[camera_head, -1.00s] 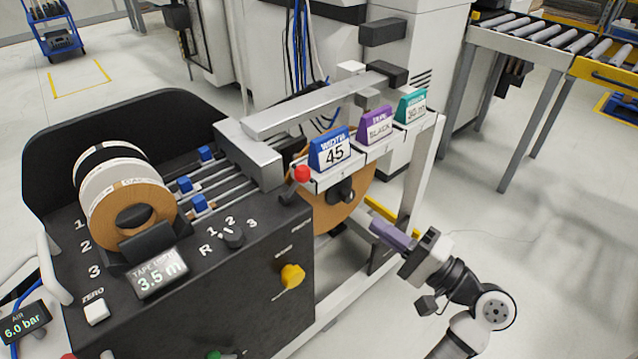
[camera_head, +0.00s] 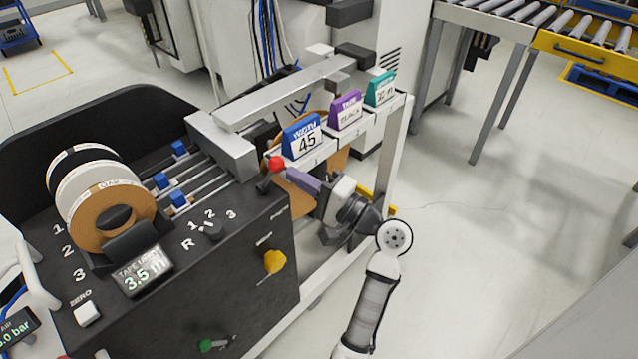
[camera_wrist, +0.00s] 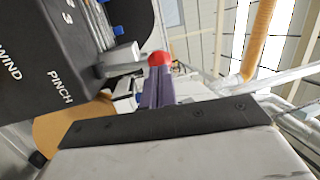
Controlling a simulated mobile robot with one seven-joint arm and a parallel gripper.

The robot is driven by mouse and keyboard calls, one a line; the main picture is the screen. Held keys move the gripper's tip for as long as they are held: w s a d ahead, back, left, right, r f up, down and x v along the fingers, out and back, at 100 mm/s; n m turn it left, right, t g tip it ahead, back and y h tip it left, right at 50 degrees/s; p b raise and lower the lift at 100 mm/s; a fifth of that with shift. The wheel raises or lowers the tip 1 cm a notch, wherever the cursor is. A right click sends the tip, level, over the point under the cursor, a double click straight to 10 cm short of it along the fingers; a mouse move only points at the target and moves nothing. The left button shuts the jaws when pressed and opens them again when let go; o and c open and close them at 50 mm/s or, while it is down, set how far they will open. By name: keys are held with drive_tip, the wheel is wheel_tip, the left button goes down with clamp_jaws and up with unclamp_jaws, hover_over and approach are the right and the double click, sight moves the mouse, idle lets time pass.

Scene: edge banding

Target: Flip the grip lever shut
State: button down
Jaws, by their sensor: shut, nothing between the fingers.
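A lever with a red ball knob (camera_head: 276,163) stands at the upper right corner of the black machine panel, beside the grey metal block. No label naming it as the grip lever is readable. My gripper (camera_head: 292,174), with purple fingers, is shut and empty, its tips just right of the red knob. In the wrist view the closed fingers (camera_wrist: 156,93) point toward the red knob (camera_wrist: 159,58), which appears just beyond the tips. I cannot tell whether they touch. The lever's stem is mostly hidden in the wrist view.
A blue width sign (camera_head: 302,138) and a purple tape sign (camera_head: 346,110) stand on the white ledge just above my gripper. The floor to the right is clear.

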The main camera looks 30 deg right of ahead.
drive_tip(key=shift+w+a+r, duration=0.1)
drive_tip(key=shift+w+a, duration=0.1)
drive_tip(key=shift+w, duration=0.15)
drive_tip(key=shift+r, duration=0.1)
drive_tip(key=shift+w+a+r+g+h+p, duration=0.15)
drive_tip(key=shift+w+r+g+p, duration=0.2)
drive_tip(key=shift+p, duration=0.3)
drive_tip(key=shift+w+a+r+g+h+p, duration=0.15)
drive_tip(key=shift+r+p, duration=0.25)
drive_tip(key=shift+p, duration=0.2)
drive_tip(key=w+r+p, duration=0.1)
drive_tip(key=w, duration=0.1)
drive_tip(key=w+a+r+p, duration=0.1)
drive_tip(key=w+p, duration=0.1)
drive_tip(key=shift+w+a+r, duration=0.1)
drive_tip(key=shift+a+r, duration=0.1)
drive_tip(key=w+d+f+x, duration=0.1)
drive_tip(key=x, duration=0.8)
drive_tip(key=shift+d, duration=0.3)
drive_tip(key=shift+r, duration=0.1)
drive_tip(key=shift+r+p, duration=0.15)
drive_tip(key=shift+p, duration=0.2)
